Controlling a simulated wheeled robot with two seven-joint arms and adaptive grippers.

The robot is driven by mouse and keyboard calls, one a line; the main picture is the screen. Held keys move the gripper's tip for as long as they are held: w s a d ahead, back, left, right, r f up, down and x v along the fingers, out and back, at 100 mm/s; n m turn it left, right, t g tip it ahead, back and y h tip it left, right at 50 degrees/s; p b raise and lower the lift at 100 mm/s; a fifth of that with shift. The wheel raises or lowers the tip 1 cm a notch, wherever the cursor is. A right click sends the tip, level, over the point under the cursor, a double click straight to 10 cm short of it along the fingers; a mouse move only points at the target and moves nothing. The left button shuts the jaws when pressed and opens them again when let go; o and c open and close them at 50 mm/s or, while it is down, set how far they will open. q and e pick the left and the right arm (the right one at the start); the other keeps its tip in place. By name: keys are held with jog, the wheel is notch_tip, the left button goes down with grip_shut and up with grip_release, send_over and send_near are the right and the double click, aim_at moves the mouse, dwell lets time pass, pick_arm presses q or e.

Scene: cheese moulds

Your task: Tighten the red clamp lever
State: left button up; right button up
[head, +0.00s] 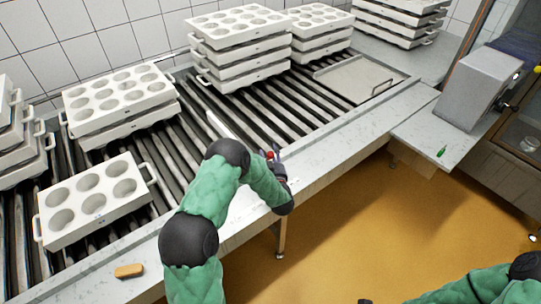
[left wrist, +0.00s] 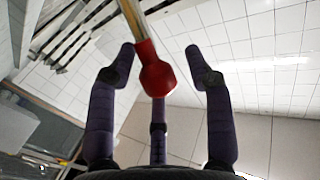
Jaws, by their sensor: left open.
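The red clamp lever shows in the left wrist view as a red knob (left wrist: 157,76) on a metal shaft (left wrist: 131,14). In the head view only a small bit of red (head: 270,155) shows at the conveyor's front rail. My left gripper (head: 274,160) is at that spot, with its wrist beside the rail. In the left wrist view its fingers (left wrist: 160,58) are spread on both sides of the knob, with a gap on each side. The clamp's base is hidden behind my left arm.
A roller conveyor holds a single mould block (head: 95,214) and stacks of moulds (head: 122,125) along the back. A flat tray (head: 350,79) lies at its far right. An orange-brown block (head: 129,271) lies on the front rail. A grey box (head: 478,88) stands right; the yellow floor looks clear.

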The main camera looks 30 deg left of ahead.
pick_arm(q)
grip_shut()
jog(key=shift+r, duration=0.1)
dwell(0.3)
jog(key=shift+d+f, duration=0.2)
jog(key=shift+d, duration=0.05)
dwell(0.5)
jog(key=shift+s+d+f+b, duration=0.5)
jog(key=shift+d+f+b, duration=0.7)
jog(key=shift+f, duration=0.35)
jog(key=shift+s+d+f+b, duration=0.55)
jog(key=shift+d+f+b, duration=0.45)
jog(key=shift+f+b, duration=0.5)
jog(key=shift+s+d+f+b, duration=0.5)
jog(key=shift+d+f+b, duration=0.65)
jog(key=shift+f, duration=0.5)
